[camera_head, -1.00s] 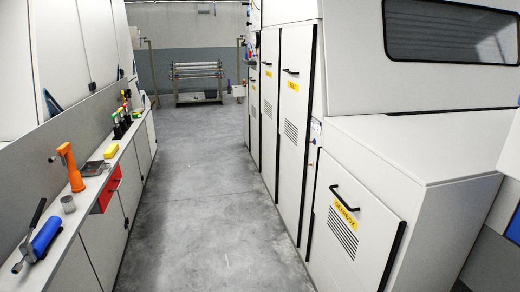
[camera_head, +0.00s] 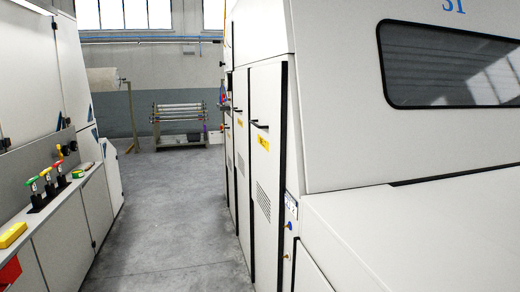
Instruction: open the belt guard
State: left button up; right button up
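A row of tall light-grey guard doors lines the right side of the aisle. The nearest tall door (camera_head: 263,185) is closed, with a black handle (camera_head: 260,125), a yellow label (camera_head: 263,142) and vent slots. A farther door (camera_head: 242,165) beyond it also looks closed and has a small yellow label (camera_head: 240,123). The label words are too small to read, so I cannot tell which door is the belt guard. Neither of my grippers is in view.
The grey floor aisle (camera_head: 175,220) is clear. A roller rack (camera_head: 180,117) stands at the far end. A large machine housing (camera_head: 420,235) fills the right.

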aim_at(265, 80)
jog(key=i+j+z, duration=0.3)
jog(key=i+j, duration=0.4)
jog(key=i, duration=0.15)
